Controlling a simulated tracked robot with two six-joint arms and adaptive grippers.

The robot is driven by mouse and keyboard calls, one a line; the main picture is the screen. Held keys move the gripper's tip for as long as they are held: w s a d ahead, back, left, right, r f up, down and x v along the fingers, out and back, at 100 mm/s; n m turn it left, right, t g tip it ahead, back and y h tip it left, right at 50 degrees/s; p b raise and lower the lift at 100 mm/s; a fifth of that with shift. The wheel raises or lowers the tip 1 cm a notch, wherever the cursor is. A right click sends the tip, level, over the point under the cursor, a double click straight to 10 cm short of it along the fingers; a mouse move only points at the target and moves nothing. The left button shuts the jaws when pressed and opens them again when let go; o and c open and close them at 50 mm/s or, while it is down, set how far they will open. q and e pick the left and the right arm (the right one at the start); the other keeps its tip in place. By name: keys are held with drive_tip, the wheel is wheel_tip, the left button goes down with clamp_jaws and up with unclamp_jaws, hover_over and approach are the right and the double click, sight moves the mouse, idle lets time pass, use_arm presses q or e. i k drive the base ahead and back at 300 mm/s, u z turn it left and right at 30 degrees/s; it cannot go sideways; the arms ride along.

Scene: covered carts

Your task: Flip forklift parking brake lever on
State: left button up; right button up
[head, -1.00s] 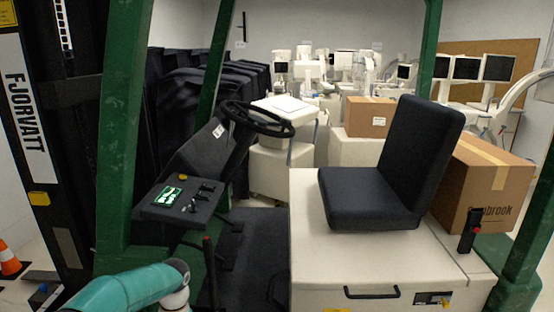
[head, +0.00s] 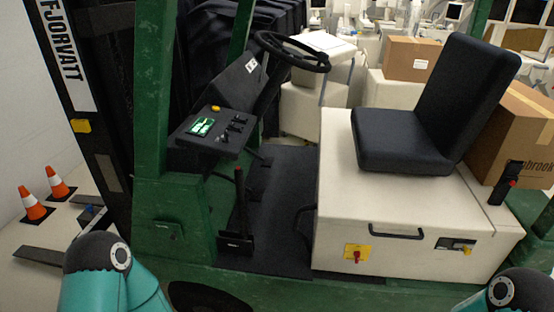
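The green forklift (head: 150,100) fills the middle of the head view, seen from its open side. A thin dark upright lever (head: 240,205) with a reddish tip rises from a black base (head: 235,244) at the edge of the footwell, beside the green front post. It looks like the parking brake lever; I cannot tell its on or off position. Nothing touches it. My teal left arm shows at the bottom left and part of my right arm at the bottom right. Both grippers are out of view.
The steering wheel (head: 291,50) and dash panel (head: 214,130) are above the lever. The black seat (head: 405,140) sits on a cream housing (head: 338,190) with a red switch (head: 357,257). Orange cones (head: 33,205) stand on the floor at left. The footwell (head: 285,190) is clear.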

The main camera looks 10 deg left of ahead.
sight(244, 231)
drive_tip(key=u, duration=0.05)
drive_tip(key=k, duration=0.65)
drive_tip(key=u, duration=0.35)
drive_tip(key=i, duration=1.5)
drive_tip(key=z, duration=0.4)
